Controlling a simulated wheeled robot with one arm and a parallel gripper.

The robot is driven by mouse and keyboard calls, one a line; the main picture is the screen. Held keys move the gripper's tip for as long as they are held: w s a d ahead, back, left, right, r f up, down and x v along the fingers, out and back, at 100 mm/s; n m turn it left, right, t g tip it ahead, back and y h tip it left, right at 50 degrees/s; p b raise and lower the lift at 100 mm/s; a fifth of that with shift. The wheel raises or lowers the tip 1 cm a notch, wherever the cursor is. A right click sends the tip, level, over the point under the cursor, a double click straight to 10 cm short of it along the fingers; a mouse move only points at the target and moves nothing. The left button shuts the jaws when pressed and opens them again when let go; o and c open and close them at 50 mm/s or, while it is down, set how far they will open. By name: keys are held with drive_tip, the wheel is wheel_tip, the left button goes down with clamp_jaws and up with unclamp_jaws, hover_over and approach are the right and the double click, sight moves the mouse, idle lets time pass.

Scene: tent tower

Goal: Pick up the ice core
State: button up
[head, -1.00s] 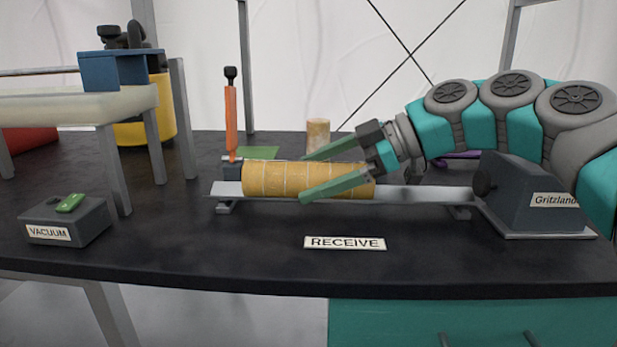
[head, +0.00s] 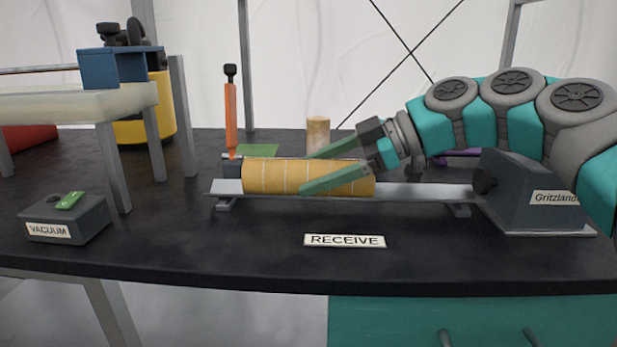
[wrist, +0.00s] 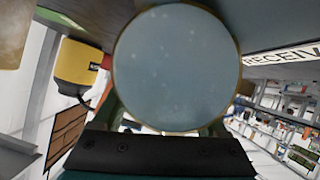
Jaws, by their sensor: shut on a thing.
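The ice core (head: 275,178) is a yellow-tan cylinder with thin pale bands, lying on its side along a grey metal rail (head: 420,191) in the head view. My gripper (head: 304,172) reaches in from the right, with one green finger behind the core and one in front. It is shut on the core near its right part. In the wrist view the core's round, pale blue-grey end face (wrist: 176,67) fills the middle. The fingers are mostly hidden behind that face.
A grey block marked Gritzland (head: 530,195) stands at the rail's right end. An upright orange tool (head: 231,115) is behind the left end. A small tan cylinder (head: 318,135) stands behind. A VACUUM box (head: 70,220) is at left. Table near the RECEIVE label (head: 345,241) is clear.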

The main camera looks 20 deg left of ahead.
sight(317, 160)
clamp_jaws()
drive_tip(key=shift+r, duration=1.85)
drive_tip(key=s+r+b, duration=0.1)
drive_tip(key=s+b, duration=0.1)
drive_tip(key=s, duration=1.4)
drive_tip(key=shift+d+r, duration=0.15)
drive_tip(key=shift+r, duration=0.05)
